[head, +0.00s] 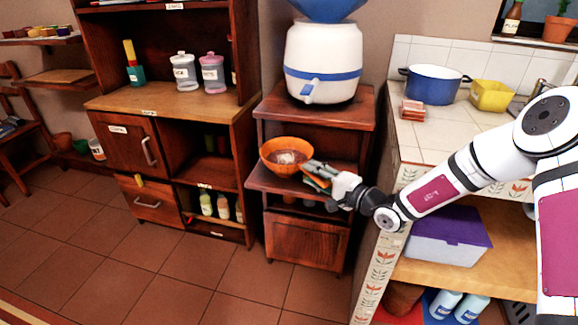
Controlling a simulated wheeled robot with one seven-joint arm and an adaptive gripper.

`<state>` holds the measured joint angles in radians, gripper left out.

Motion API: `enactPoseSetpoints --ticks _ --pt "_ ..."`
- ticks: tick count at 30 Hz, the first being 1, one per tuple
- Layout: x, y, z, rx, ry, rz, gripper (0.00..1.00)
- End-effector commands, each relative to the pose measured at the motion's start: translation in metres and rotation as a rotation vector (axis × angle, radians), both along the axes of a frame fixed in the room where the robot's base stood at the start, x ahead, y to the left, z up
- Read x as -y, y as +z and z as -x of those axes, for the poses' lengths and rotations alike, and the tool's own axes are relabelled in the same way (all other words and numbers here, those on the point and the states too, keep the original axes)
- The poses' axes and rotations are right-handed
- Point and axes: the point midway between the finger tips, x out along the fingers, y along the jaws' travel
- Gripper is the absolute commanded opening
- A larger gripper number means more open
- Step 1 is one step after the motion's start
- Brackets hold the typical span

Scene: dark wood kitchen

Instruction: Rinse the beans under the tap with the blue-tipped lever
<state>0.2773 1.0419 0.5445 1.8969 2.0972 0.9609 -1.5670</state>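An orange bowl (267,153) stands on the middle shelf of the small wooden stand, at the centre of the head view. Something brownish-pink lies in it; single beans are too small to make out. My gripper (313,174) is at the bowl's right side, close to its rim; I cannot tell if they touch. Something orange and green shows by the fingers, and whether they are open or shut is unclear. A metal tap (540,87) is at the right, partly hidden by my arm; no blue lever tip shows on it. A white-and-blue water dispenser (322,55) has a small spout (307,91).
The dispenser stands on the stand's top (318,113), above the bowl. A blue pot (432,87), a yellow container (490,97) and a reddish stack (412,109) are on the tiled counter (462,128). A purple-lidded box (450,228) sits below. The floor in front is clear.

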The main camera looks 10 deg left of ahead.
Motion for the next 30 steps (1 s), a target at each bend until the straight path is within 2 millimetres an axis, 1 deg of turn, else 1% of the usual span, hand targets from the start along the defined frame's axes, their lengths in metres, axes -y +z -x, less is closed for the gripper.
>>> enactPoseSetpoints --ticks 1,3,8,9,11,12,13,26,30 --pt "-0.0040 -0.0005 -0.0024 0.002 0.001 -0.001 0.35" --pt "-0.0058 0.0000 -0.0036 0.001 0.001 0.000 0.35" --pt "-0.0054 0.0003 -0.0033 0.001 0.000 -0.001 0.35" --pt "-0.0053 0.0003 -0.0033 0.001 0.000 -0.001 0.26" --pt "-0.0052 0.0003 -0.0032 0.001 0.000 -0.001 0.12" --pt "-0.0052 0.0003 -0.0032 0.001 0.000 0.000 0.03" --pt "-0.0052 0.0002 -0.0032 0.001 0.000 -0.001 0.00" --pt "-0.0052 0.0023 -0.0034 0.003 0.000 -0.001 0.00" --pt "-0.0053 0.0094 -0.0034 0.004 0.000 -0.001 0.00"
